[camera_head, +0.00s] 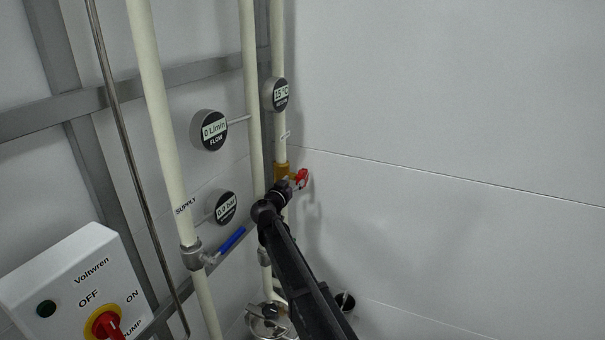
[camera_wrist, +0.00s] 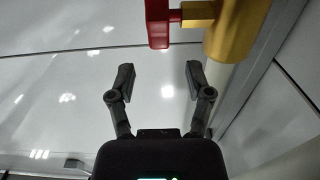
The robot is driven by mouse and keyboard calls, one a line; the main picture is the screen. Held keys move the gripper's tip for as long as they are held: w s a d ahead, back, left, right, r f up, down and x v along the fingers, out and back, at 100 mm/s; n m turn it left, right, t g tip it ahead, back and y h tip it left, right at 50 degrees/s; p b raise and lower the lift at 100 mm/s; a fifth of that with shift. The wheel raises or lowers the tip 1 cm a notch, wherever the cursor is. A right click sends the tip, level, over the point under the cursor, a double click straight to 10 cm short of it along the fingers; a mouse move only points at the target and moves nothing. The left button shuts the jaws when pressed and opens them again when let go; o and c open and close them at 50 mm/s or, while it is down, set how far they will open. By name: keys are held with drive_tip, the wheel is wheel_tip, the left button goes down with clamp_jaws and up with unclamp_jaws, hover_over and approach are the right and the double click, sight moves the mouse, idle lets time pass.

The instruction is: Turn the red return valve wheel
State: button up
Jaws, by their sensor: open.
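The red return valve wheel (camera_head: 302,178) sits on a brass valve body (camera_head: 281,171) on the pale vertical pipe near the wall corner. In the wrist view the red wheel (camera_wrist: 157,24) shows edge-on at the top, joined by a red stem to the brass body (camera_wrist: 226,28). My gripper (camera_wrist: 157,72) is open and empty, its two fingers apart below the wheel and not touching it. In the head view my arm reaches up from the bottom, and its end hides part of the pipe just below the valve.
A blue-handled valve (camera_head: 232,240) sits on the supply pipe (camera_head: 160,110) to the left. Round flow (camera_head: 209,130), pressure (camera_head: 225,208) and temperature (camera_head: 280,95) gauges are close by. A pump switch box (camera_head: 80,285) is at lower left. The white wall at right is clear.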

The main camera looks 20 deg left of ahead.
sight(300, 175)
drive_tip(key=shift+w+d, duration=0.15)
drive_tip(key=shift+w, duration=1.7)
drive_tip(key=shift+w+d, duration=0.15)
drive_tip(key=shift+w, duration=1.65)
clamp_jaws()
